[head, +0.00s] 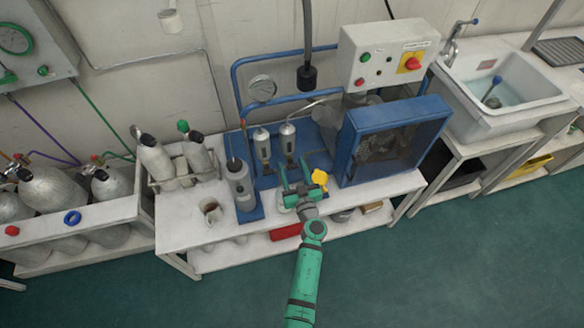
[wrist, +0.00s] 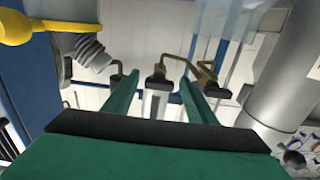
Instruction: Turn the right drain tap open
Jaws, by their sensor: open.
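Two grey filter housings, left (head: 262,145) and right (head: 288,139), stand on the blue frame at the back of the bench. My gripper (head: 303,188) is in front of and below the right one and hides the parts there. The wrist view is turned about, with the yellow part on its left. There my open gripper (wrist: 157,77) has one green finger on each side of a brass tap with a pale lever (wrist: 155,103), which appears to be the right drain tap. I cannot tell whether the fingers touch it.
A yellow part (head: 320,177) is close to my gripper's right; it also shows in the wrist view (wrist: 30,28). A grey cylinder (head: 241,187) stands to the left. The blue guard box (head: 392,140) is to the right.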

